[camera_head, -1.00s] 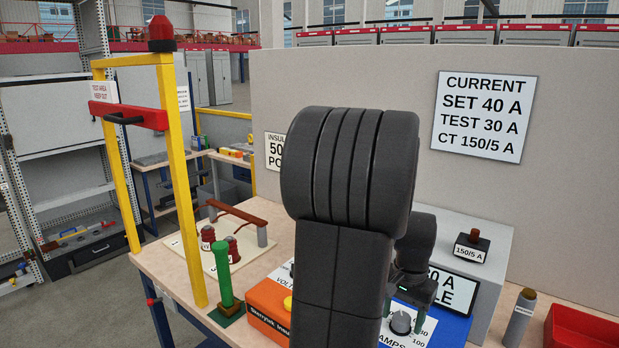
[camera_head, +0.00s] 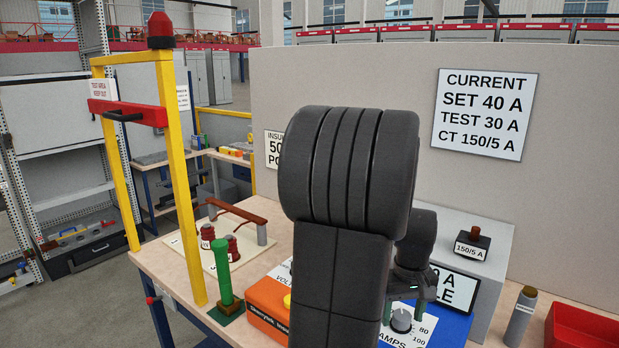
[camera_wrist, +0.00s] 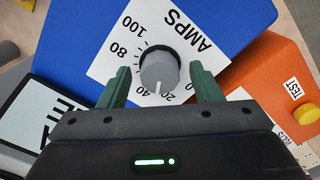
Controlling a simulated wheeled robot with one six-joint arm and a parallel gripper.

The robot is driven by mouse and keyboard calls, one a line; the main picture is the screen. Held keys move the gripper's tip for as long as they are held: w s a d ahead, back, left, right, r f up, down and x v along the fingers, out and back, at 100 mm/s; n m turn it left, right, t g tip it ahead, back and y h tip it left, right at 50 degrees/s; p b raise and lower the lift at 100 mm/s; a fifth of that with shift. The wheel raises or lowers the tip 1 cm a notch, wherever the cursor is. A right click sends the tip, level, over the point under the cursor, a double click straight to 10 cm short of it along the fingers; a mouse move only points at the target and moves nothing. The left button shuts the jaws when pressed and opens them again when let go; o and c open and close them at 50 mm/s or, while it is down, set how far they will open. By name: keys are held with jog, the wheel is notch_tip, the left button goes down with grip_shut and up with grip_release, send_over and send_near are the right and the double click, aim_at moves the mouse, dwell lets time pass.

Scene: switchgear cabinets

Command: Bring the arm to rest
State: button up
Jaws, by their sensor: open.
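My gripper (camera_wrist: 162,86) is open and empty. In the wrist view its two green fingers stand on either side of a grey knob (camera_wrist: 159,68), with visible gaps. The knob sits on a white AMPS dial plate (camera_wrist: 187,22) on a blue unit (camera_wrist: 75,50). Its white mark points between 20 and 40. In the head view my gripper (camera_head: 404,309) is at the knob (camera_head: 401,320), partly behind my large dark arm link. I cannot tell whether the fingertips are above the knob or level with its sides.
An orange tester (camera_head: 268,305) stands left of the blue unit. A green post (camera_head: 222,272), red-brown insulators and a yellow frame (camera_head: 182,190) are further left. A grey box (camera_head: 490,235) with a 150/5 A block (camera_head: 473,243) stands behind. A grey cylinder (camera_head: 520,318) and red bin (camera_head: 580,330) are right.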

notch_tip(320, 180, up, 6)
dwell(0.4)
